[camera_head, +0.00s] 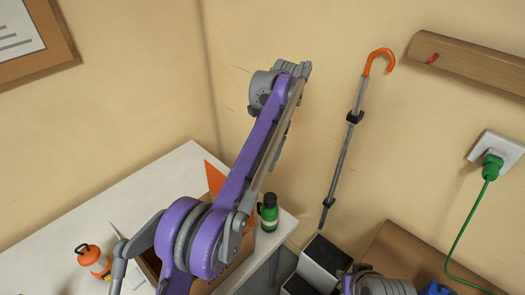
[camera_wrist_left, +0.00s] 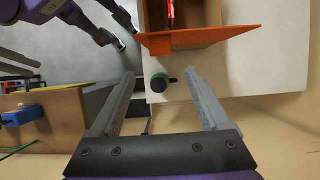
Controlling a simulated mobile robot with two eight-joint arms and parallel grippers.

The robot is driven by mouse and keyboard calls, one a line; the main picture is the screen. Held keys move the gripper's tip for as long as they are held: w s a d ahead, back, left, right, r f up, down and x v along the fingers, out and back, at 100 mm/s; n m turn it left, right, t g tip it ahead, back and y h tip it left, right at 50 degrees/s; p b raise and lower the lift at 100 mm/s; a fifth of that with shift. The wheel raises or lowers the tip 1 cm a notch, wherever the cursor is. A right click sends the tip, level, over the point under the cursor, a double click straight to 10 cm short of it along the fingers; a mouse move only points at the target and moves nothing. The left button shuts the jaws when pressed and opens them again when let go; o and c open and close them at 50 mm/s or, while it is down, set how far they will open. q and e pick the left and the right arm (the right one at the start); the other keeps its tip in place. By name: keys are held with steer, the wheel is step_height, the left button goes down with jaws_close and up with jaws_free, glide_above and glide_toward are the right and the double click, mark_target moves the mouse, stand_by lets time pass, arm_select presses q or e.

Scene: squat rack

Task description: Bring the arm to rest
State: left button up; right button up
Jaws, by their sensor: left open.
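My left arm is raised across the head view, with its left gripper (camera_head: 303,70) high in front of the beige walls. In the left wrist view, the two grey fingers of this gripper (camera_wrist_left: 165,90) stand wide apart with nothing between them. The green bottle (camera_wrist_left: 165,84) shows through the gap, lower down on the white table. Parts of my right arm show at the bottom of the head view and at the top left of the wrist view. The state of its gripper is unclear.
The white table (camera_head: 165,165) bears an orange bottle (camera_head: 92,258), an open box with an orange flap (camera_head: 213,178) and the green bottle (camera_head: 269,212). A cane (camera_head: 341,155) hangs on the wall. A wooden rail (camera_head: 470,66) and a socket with a green plug (camera_head: 492,165) are at right.

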arm_select(q)
steer(key=s+a+t, duration=0.1)
steer(key=s+a+n+h, duration=0.1)
steer(key=s+a, duration=0.1)
steer(key=s+a+n+t, duration=0.1)
steer(key=shift+s+a+r+t, duration=0.25)
steer(key=shift+a+r+t, duration=0.05)
steer(key=shift+a+r, duration=0.1)
steer(key=s+a+f+n+t+h, duration=0.1)
steer(key=s+a+f+n+t, duration=0.1)
steer(key=s+f, duration=0.5)
steer(key=s+a+f+n+t+h, duration=0.1)
steer(key=s+a+f+n+t, duration=0.2)
steer(key=s, duration=1)
step_height(320, 180, down, 4)
steer(key=shift+s+a+f+n+t, duration=0.15)
steer(key=shift+s+a+n+t, duration=0.2)
steer(key=shift+a+t, duration=0.85)
steer(key=shift+s, duration=0.1)
